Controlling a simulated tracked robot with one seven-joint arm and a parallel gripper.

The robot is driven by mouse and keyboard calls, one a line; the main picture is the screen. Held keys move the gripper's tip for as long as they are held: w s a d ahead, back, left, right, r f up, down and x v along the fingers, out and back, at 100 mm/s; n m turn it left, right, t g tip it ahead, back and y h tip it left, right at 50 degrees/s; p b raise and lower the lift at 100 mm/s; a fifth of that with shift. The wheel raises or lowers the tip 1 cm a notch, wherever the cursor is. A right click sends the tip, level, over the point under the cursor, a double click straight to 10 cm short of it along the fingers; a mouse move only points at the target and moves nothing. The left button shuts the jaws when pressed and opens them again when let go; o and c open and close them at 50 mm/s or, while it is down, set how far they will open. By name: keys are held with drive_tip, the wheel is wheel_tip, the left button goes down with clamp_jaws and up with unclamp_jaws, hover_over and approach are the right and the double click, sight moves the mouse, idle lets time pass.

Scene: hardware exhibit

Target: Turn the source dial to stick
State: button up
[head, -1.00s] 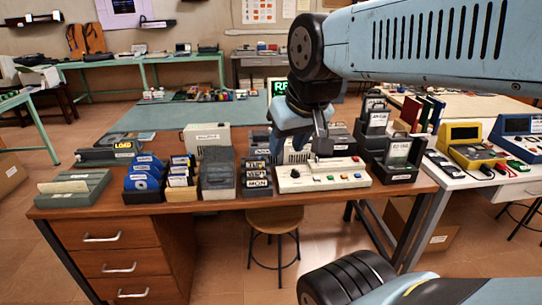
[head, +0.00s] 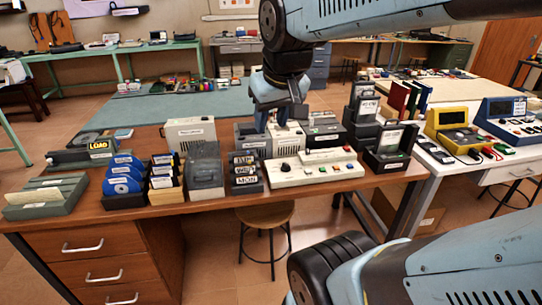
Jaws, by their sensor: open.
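The cream control panel (head: 325,169) lies near the front edge of the brown desk. A black round dial (head: 285,167) sits at its left end, with several small coloured buttons to the right. Its markings are too small to read, so I cannot tell its setting or confirm that it is the source dial. My gripper (head: 281,122) points down with its fingers apart and empty. In the picture it is above the dial, in front of the grey boxes behind the panel. It appears clear of the dial; its exact depth is hard to judge.
A black card holder (head: 388,151) stands close right. Grey boxes (head: 252,139) stand behind. A stool (head: 265,217) is under the desk. A white table with a yellow device (head: 455,130) is at right.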

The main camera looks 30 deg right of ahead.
drive_tip(key=w+d+f+g, duration=0.2)
drive_tip(key=w+d, duration=0.2)
drive_tip(key=w, duration=0.4)
drive_tip(key=g, duration=0.3)
hover_over(286, 163)
wheel_tip(286, 163, down, 15)
drive_tip(key=shift+n+y, duration=0.3)
drive_tip(key=shift+n, duration=0.1)
wheel_tip(286, 163, down, 13)
drive_tip(key=shift+s+f, duration=0.1)
drive_tip(key=shift+f, duration=0.05)
drive_tip(key=shift+c, duration=0.3)
clamp_jaws()
drive_tip(key=shift+a, duration=0.2)
drive_tip(key=shift+d, duration=0.1)
